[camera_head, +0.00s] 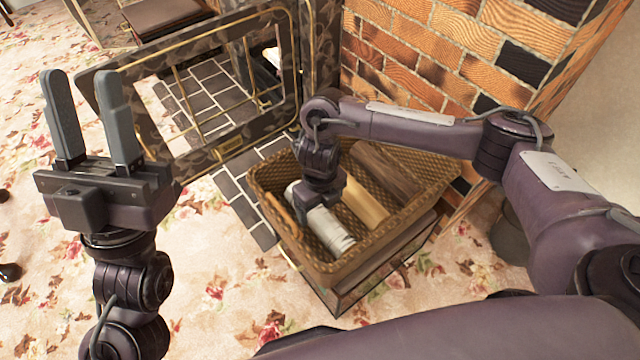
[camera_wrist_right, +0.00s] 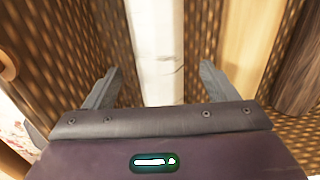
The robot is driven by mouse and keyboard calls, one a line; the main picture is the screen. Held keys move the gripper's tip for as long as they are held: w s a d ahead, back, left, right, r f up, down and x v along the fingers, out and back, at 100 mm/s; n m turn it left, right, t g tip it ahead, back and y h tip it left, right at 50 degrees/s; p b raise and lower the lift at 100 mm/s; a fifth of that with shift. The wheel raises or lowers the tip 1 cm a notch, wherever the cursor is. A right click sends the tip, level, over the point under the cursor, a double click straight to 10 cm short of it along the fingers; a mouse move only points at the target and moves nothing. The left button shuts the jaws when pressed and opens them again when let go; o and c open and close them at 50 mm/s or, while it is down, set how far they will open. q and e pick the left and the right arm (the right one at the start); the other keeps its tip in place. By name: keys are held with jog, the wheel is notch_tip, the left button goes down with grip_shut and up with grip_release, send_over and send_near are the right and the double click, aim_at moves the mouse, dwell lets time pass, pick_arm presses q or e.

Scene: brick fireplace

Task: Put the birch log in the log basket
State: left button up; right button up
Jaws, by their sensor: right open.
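The birch log (camera_head: 328,232), pale white, lies inside the woven log basket (camera_head: 388,247) near its left side. In the right wrist view the birch log (camera_wrist_right: 155,50) runs between the two fingers of my right gripper (camera_wrist_right: 157,85). Those fingers are open, with a gap on each side of the log. In the head view my right gripper (camera_head: 318,205) is down in the basket over the log, and its fingertips are hidden. My left gripper (camera_head: 90,120) is raised at the left, fingers apart and empty.
Beside the birch log in the basket lie a yellowish piece of wood (camera_head: 364,204) and a dark brown log (camera_head: 385,172). The basket stands on a low box (camera_head: 358,290). A brick wall (camera_head: 440,60) rises behind, and a fireplace screen (camera_head: 215,85) stands at the left.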

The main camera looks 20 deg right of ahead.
aim_at(320, 212)
notch_tip(320, 212, up, 4)
jog(key=shift+f+p, duration=0.2)
jog(key=shift+p, duration=0.65)
notch_tip(320, 212, up, 3)
jog(key=shift+f+p, duration=0.1)
jog(key=shift+p, duration=0.65)
pick_arm(q)
jog(key=w+d+f+g+y, duration=0.2)
jog(key=f+g, duration=0.4)
jog(key=f, duration=0.6)
jog(key=w+d+f+n+g+y, duration=0.1)
jog(key=w+d+f+g+y, duration=0.1)
jog(key=w+f+g+y, duration=0.2)
jog(key=shift+w+d+f+g+y, duration=0.25)
jog(key=shift+f+g, duration=1.25)
jog(key=shift+f, duration=2.45)
jog(key=shift+w+a, duration=0.1)
jog(key=shift+w, duration=0.05)
pick_arm(e)
jog(key=shift+r, duration=0.2)
